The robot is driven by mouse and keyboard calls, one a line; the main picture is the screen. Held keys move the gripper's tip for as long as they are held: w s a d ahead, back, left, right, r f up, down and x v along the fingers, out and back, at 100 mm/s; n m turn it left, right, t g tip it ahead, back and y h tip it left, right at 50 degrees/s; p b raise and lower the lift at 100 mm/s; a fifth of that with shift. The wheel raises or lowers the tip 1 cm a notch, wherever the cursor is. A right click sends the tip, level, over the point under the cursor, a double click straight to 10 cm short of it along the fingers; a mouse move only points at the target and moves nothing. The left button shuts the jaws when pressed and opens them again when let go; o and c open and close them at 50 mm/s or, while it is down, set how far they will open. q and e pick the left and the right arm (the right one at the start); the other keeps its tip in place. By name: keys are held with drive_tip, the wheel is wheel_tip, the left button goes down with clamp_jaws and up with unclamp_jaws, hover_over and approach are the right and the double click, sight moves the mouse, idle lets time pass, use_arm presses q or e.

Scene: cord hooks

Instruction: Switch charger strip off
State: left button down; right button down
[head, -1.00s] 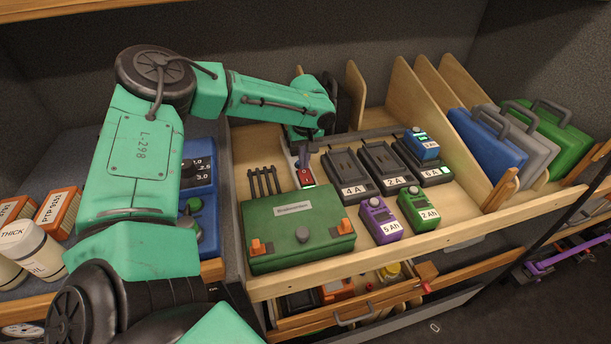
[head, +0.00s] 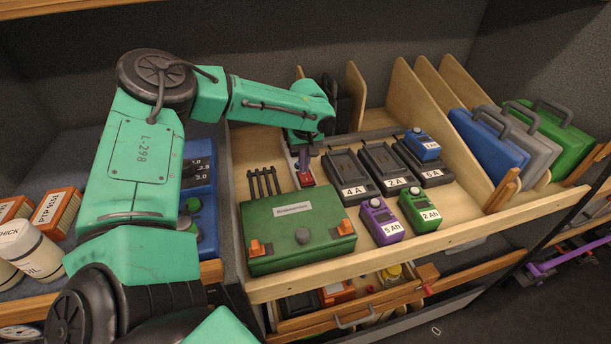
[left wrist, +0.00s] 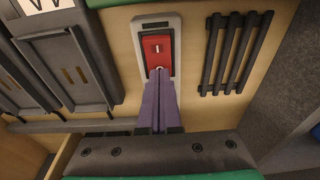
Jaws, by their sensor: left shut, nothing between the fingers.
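The charger strip's red rocker switch (head: 306,180) sits in a pale housing at the left of the charger shelf. In the left wrist view the red switch (left wrist: 156,47) shows a small white mark, with no lit lamp visible. My left gripper (head: 304,163) points down at the switch, shut and empty. In the left wrist view its purple fingertips (left wrist: 158,76) are at the rocker's near end, touching or very close. My right gripper is out of view.
Purple (head: 380,220) and green (head: 419,209) batteries stand in front. A green box (head: 297,235) and dark slotted rack (head: 264,181) are near the switch. Wooden dividers (head: 412,95) rise at right.

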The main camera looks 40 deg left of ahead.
use_arm(q)
wheel_tip(320, 180, up, 7)
drive_tip(key=p, duration=0.4)
drive_tip(key=shift+f, duration=0.1)
drive_tip(key=shift+f, duration=0.1)
idle(0.3)
